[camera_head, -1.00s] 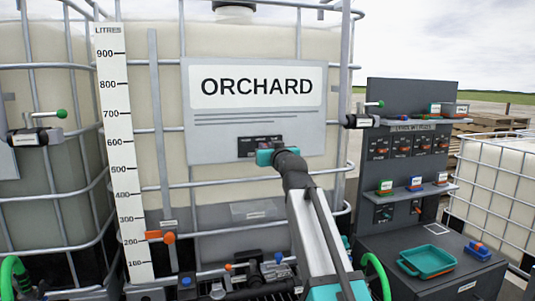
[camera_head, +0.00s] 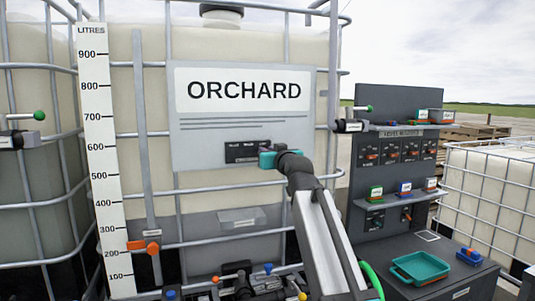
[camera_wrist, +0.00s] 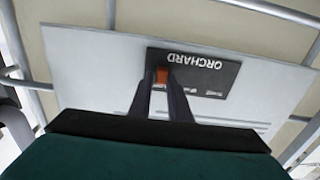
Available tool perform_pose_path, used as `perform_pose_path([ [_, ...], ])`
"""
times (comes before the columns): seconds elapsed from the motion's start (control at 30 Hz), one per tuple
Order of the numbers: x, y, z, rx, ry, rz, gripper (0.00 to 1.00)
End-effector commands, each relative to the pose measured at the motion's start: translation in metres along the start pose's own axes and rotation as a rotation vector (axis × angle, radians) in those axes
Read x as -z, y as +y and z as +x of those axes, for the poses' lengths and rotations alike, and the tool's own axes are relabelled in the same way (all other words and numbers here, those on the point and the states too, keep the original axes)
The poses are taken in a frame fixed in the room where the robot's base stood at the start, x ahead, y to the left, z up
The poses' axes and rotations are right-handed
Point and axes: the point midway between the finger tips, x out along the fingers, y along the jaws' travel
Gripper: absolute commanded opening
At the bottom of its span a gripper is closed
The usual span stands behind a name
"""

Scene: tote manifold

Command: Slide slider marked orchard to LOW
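The dark slider plate (camera_head: 246,150) is mounted low on the big ORCHARD sign (camera_head: 244,91) of the tank. In the wrist view this plate (camera_wrist: 205,82) appears upside down, with the word ORCHARD and small labels too small to read surely. An orange slider knob (camera_wrist: 162,75) shows at the plate's left end in that view. My gripper (camera_wrist: 167,82) has its two dark fingertips right at the knob, with a narrow gap between the fingers. Whether they press on it cannot be told. In the head view my teal gripper body (camera_head: 268,160) overlaps the plate's right end and hides the knob.
A wall board (camera_head: 400,150) with several small switches and shelves stands at right, above a bench with a teal tray (camera_head: 420,268). Cage bars cross the tank near my arm.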

Motion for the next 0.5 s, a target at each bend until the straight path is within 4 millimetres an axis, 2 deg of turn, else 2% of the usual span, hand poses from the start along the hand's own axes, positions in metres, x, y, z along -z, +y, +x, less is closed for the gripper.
perform_pose_path([
  [0.03, 0.0027, 0.0049, 0.0000, -0.009, 0.006, -0.004, 0.24],
  [0.1, 0.0025, 0.0026, 0.0003, -0.006, 0.006, -0.004, 0.33],
  [0.5, 0.0008, -0.0035, -0.0008, 0.002, 0.003, -0.001, 0.33],
])
